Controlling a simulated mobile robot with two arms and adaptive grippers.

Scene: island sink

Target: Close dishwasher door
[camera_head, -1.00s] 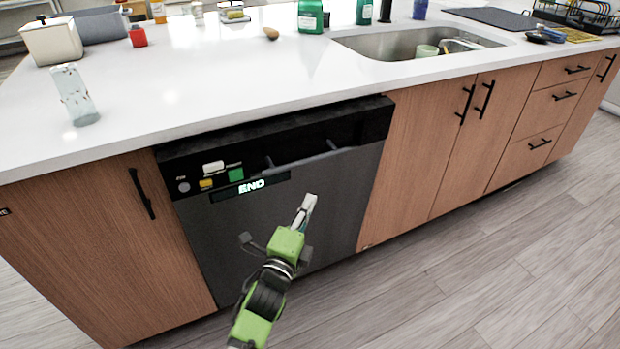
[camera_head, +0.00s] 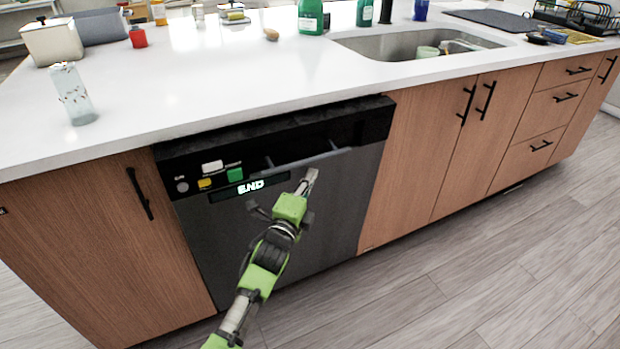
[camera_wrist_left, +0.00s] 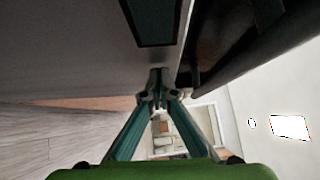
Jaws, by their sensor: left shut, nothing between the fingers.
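The dishwasher door (camera_head: 225,235) is a dark panel set in the wooden island front. It looks upright and about flush with the cabinets; whether it is latched I cannot tell. A grey bar handle (camera_head: 300,159) runs along its upper part, beside a lit display and coloured buttons. My left gripper (camera_head: 311,174) is in front of the upper door, just below the handle's right part. Its fingers are together and empty, also in the left wrist view (camera_wrist_left: 158,85), close to the door surface (camera_wrist_left: 60,50). Contact is unclear. My right gripper is not in view.
The white countertop (camera_head: 230,80) overhangs the dishwasher and holds a clear glass (camera_head: 73,95), green bottles and a sink (camera_head: 400,45). Wooden cabinets with black handles flank the door. The grey plank floor (camera_head: 480,270) in front is clear.

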